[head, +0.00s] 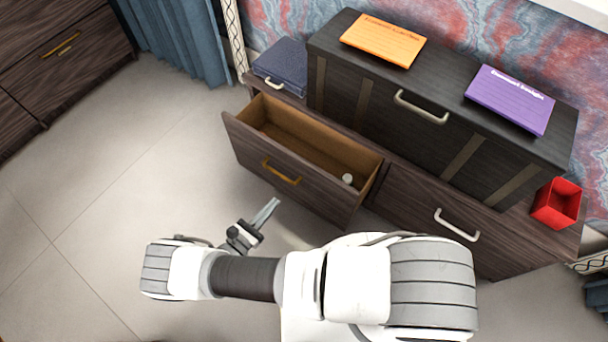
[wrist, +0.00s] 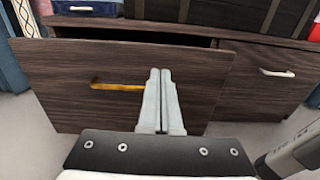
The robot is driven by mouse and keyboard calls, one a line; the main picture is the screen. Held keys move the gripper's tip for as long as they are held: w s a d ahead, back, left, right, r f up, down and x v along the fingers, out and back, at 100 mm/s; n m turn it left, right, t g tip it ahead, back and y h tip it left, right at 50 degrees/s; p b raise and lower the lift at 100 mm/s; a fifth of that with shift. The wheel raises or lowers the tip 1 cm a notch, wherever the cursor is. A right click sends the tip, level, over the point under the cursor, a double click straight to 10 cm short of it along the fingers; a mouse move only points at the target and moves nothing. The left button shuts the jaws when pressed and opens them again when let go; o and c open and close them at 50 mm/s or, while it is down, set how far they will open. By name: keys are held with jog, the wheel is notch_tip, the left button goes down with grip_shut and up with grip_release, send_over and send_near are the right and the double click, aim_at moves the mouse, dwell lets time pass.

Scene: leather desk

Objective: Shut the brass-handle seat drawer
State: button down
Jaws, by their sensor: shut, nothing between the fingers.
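The seat drawer (head: 248,154) with the brass handle (head: 281,173) stands pulled well out of the low dark-wood bench. Its inside is bare wood, with a small white round object (head: 347,179) near the right end. My gripper (head: 275,202) is shut and empty, in front of the drawer and just below the handle in the head view. In the wrist view the closed fingertips (wrist: 160,72) overlap the drawer front (wrist: 200,85), right of the brass handle (wrist: 118,87). I cannot tell whether they touch the front.
Right of it, a shut drawer has a silver handle (head: 457,225). A dark cabinet (head: 375,100) on the bench carries an orange book (head: 383,41) and a purple book (head: 510,98). A blue box (head: 281,66) and a red open box (head: 557,203) flank it. The floor at left is clear.

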jog(key=b, duration=0.2)
send_near(306, 166)
jog(key=x, duration=0.7)
jog(key=shift+f, duration=0.15)
